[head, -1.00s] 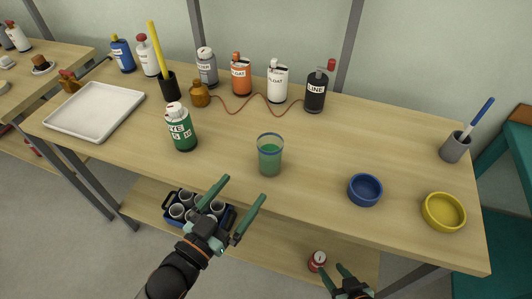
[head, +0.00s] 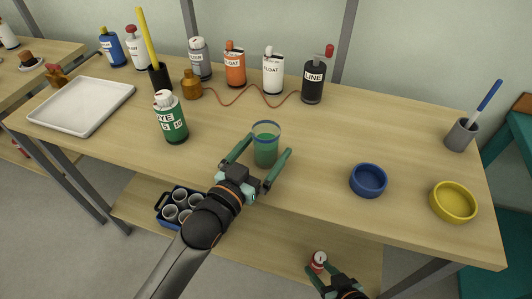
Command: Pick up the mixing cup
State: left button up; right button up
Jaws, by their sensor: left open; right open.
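The mixing cup (head: 266,146) is a clear cup with a blue rim and green contents. It stands upright on the wooden table near the front edge, at the middle of the head view. My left gripper (head: 266,146) is open, with one green finger on the left side of the cup and the other on its right. I cannot tell whether the fingers touch it. My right gripper (head: 320,273) is open low at the bottom of the view, below the table's front edge, away from the cup.
A green dye bottle (head: 171,120) stands left of the cup. A blue bowl (head: 368,181) and a yellow bowl (head: 453,203) are to the right. A white tray (head: 80,105) is at left. A red-and-white can (head: 319,260) is near my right gripper.

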pick_arm(q)
jog(key=c, duration=1.5)
jog(key=shift+r, duration=0.1)
